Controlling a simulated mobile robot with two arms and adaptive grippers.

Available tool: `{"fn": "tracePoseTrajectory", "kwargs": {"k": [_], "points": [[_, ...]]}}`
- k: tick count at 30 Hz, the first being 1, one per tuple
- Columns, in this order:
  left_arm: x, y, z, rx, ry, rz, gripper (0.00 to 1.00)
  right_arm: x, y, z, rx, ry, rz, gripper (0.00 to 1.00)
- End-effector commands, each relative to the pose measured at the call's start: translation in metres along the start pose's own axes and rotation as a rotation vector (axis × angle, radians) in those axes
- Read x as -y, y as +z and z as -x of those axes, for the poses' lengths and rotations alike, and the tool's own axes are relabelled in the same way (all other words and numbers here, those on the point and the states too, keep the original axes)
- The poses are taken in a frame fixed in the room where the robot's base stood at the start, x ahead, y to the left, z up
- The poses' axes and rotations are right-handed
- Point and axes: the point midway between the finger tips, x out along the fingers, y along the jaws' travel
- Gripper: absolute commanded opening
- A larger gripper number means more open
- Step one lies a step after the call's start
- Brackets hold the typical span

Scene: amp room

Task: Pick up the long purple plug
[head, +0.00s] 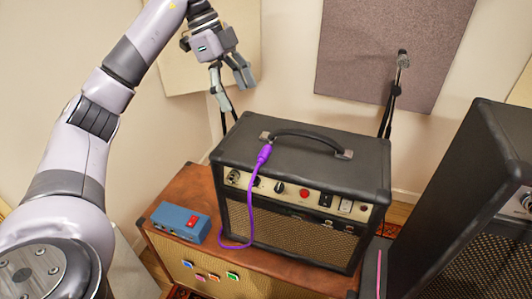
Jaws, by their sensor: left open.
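The long purple plug (265,152) lies on the top front edge of the black amplifier (330,163), near the left end of its handle. Its purple cable (251,205) hangs down the amplifier's front and curls onto the brown cabinet below. My left gripper (231,92) is open and empty, raised above and behind the amplifier's left back corner. It points down and is apart from the plug. My right gripper is not in view.
A blue pedal box (181,222) with a red switch sits on the brown cabinet (205,187), left of the amplifier. A tall black speaker (465,190) stands at the right. A microphone stand (392,95) rises behind the amplifier. The air above the amplifier is clear.

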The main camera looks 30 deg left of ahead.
Motion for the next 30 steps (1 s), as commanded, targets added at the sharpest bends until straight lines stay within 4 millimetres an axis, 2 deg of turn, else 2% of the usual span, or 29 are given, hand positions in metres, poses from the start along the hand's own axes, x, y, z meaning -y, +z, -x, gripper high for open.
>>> {"fn": "tracePoseTrajectory", "kwargs": {"k": [1, 3, 5, 12, 20, 25, 30], "points": [[0.0, 0.001, -0.017, 0.0, 0.006, -0.002, 0.8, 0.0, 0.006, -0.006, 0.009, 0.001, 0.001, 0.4], [0.0, 0.001, -0.031, -0.001, 0.006, -0.004, 0.8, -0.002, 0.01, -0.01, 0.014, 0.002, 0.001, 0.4], [-0.001, 0.0, -0.04, 0.003, 0.006, -0.001, 0.8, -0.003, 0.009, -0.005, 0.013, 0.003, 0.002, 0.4], [0.0, -0.001, -0.084, 0.0, 0.004, -0.002, 0.8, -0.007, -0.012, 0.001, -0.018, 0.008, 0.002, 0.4], [0.0, -0.002, -0.103, -0.001, 0.003, -0.003, 0.8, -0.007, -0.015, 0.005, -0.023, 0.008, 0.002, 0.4], [0.001, -0.003, -0.128, -0.001, 0.005, -0.003, 0.8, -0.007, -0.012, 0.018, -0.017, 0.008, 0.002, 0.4], [0.002, -0.003, -0.147, -0.001, 0.001, -0.003, 0.8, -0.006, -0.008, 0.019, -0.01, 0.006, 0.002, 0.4]]}}
